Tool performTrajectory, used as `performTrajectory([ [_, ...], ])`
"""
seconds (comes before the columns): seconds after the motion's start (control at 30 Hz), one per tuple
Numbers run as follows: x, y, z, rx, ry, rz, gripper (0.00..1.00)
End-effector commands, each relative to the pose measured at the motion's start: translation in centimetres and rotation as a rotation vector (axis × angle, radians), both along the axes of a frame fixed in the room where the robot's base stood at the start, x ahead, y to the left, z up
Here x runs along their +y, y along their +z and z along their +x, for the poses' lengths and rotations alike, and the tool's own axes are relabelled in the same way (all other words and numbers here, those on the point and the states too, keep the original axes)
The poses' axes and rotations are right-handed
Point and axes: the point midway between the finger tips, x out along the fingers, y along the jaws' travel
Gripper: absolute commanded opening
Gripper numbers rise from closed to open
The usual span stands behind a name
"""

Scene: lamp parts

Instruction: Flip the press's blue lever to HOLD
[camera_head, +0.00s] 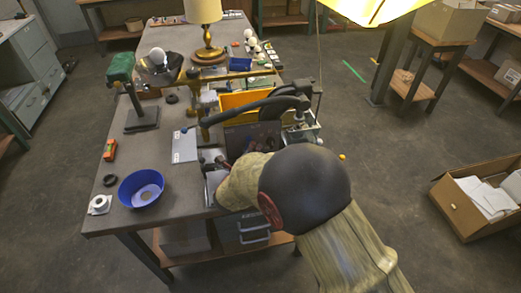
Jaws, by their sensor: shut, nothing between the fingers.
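The press (290,107) stands at the right edge of the workbench, with a long dark curved arm (240,112) reaching left. A small bluish piece (186,129) shows near the left end of that arm; I cannot tell whether it is the blue lever or which position it is in. My arm comes in from the lower right and covers the lower front of the press. Only a dark part of my gripper (212,163) shows beyond my wrist, low beside the press and right of a pale plate (184,146). It is shut and holds nothing. Whether it touches anything is hidden.
A blue bowl (141,188), a white roll (99,205) and an orange object (109,149) lie on the workbench (95,222). A green-headed stand (140,117), a yellow bin (243,99) and a lamp (207,40) stand farther back. A cardboard box (480,200) is on the floor at right.

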Motion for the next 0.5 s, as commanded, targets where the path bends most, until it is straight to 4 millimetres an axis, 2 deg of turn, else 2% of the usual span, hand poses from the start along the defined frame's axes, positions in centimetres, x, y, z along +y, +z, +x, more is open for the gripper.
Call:
performTrajectory([
  [0.5, 2.5, 0.6, -0.7, -0.127, 0.0, -0.441, 0.0],
])
